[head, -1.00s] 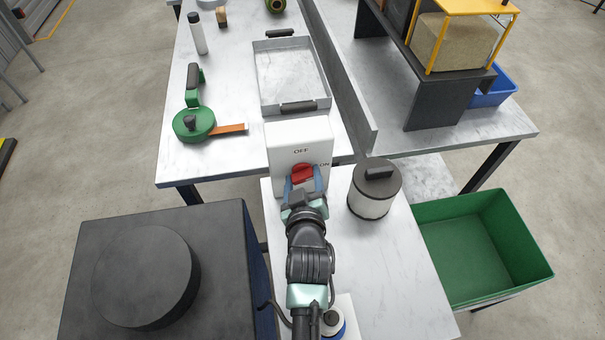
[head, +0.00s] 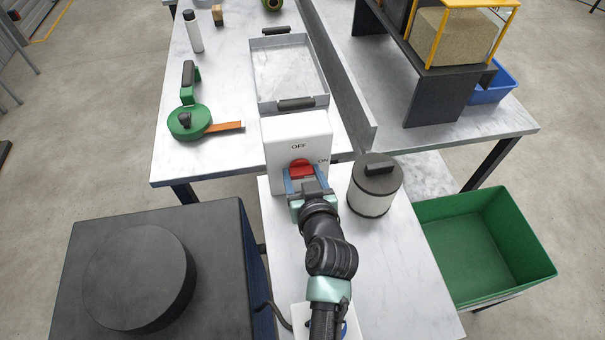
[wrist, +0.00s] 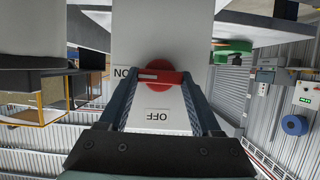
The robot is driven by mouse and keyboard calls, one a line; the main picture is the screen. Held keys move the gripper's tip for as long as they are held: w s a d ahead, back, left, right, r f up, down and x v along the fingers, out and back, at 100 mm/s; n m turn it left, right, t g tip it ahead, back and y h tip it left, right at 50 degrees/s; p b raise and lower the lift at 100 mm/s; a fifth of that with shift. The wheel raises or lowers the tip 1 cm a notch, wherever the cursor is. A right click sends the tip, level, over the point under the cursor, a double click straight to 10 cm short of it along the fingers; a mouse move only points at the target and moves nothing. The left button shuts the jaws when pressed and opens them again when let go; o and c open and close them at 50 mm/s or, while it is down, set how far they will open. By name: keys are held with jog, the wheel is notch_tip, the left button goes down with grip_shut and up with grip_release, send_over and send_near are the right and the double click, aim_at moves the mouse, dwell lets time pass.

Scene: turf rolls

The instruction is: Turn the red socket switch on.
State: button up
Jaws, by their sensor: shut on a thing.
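The red socket switch (head: 301,167) is a red knob on the front of a white box (head: 296,126). The box has an OFF label above the knob and an ON label to its right. My gripper (head: 302,180) is at the knob, its blue fingers on either side. In the wrist view, which is upside down, the knob's red bar (wrist: 158,78) lies nearly level between the fingertips, one end towards the ON label (wrist: 122,73). The gripper is shut on the bar. The bar's ends are partly hidden by the fingers.
A grey canister with a black lid (head: 375,186) stands close right of my gripper. A grey tray (head: 288,74) lies behind the box, and a green pan-like thing (head: 189,122) lies to the left. A green bin (head: 480,245) stands at lower right.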

jog(key=o, duration=1.4)
jog(key=shift+s, duration=0.1)
jog(key=shift+b+v, duration=0.4)
jog(key=shift+v, duration=3.35)
